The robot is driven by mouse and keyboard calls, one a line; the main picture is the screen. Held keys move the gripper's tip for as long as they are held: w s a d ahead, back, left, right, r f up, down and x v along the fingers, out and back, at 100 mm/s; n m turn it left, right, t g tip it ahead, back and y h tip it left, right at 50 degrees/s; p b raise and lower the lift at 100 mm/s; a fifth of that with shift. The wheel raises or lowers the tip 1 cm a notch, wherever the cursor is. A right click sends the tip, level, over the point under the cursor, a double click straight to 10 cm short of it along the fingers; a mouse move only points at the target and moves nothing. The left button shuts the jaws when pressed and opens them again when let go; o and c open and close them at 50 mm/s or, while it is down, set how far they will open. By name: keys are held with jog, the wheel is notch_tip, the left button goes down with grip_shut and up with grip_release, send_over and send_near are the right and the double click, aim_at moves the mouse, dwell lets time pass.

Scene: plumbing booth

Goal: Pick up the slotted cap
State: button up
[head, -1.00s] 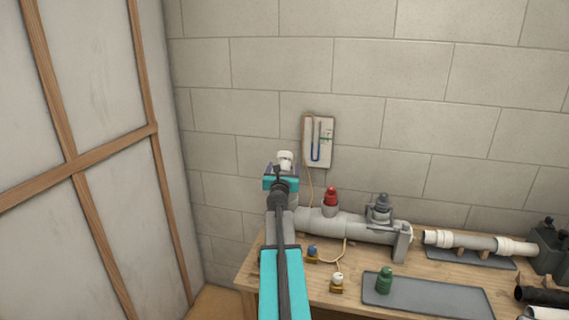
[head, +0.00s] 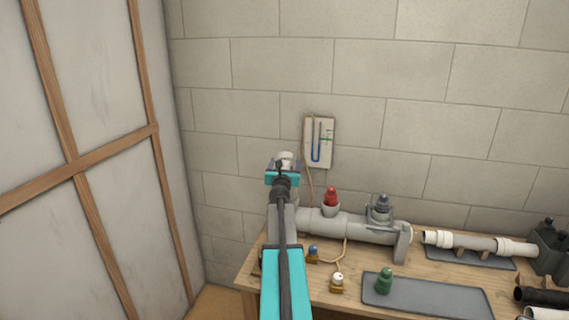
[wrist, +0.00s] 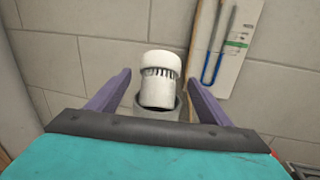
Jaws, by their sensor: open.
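The white slotted cap (wrist: 160,80), with a ring of narrow slots below its rim, stands upright in the mouth of a grey pipe fitting (wrist: 184,106) in the wrist view. In the head view the cap (head: 286,157) shows just beyond my gripper, partly hidden by it. My gripper (wrist: 158,78) is open, with one purple finger on each side of the cap and visible gaps between. In the head view my gripper (head: 283,164) is at the left end of the grey pipe assembly (head: 345,227).
A gauge board (head: 320,143) hangs on the block wall just right of my gripper. A red cap (head: 331,197) and a grey cap (head: 382,204) stand on the pipe. A green plug (head: 384,281) stands on a grey mat (head: 440,298) on the bench.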

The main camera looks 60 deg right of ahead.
aim_at(285, 156)
jog(key=shift+x, duration=0.85)
jog(key=c, duration=1.3)
jog(key=shift+r, duration=0.1)
jog(key=shift+r+p, duration=1.15)
jog(key=shift+r, duration=0.3)
jog(key=shift+s+a+r+p, duration=0.2)
jog(key=shift+s+a+r, duration=0.1)
jog(key=shift+s+a, duration=1.6)
jog(key=shift+s+a+r+p, duration=0.2)
jog(key=shift+s+a+r, duration=0.15)
jog(key=shift+s+a, duration=1.5)
jog(key=shift+s+a+r+p, duration=0.2)
jog(key=shift+s+a+r, duration=0.1)
jog(key=shift+s+a, duration=1.6)
jog(key=shift+s+d, duration=0.3)
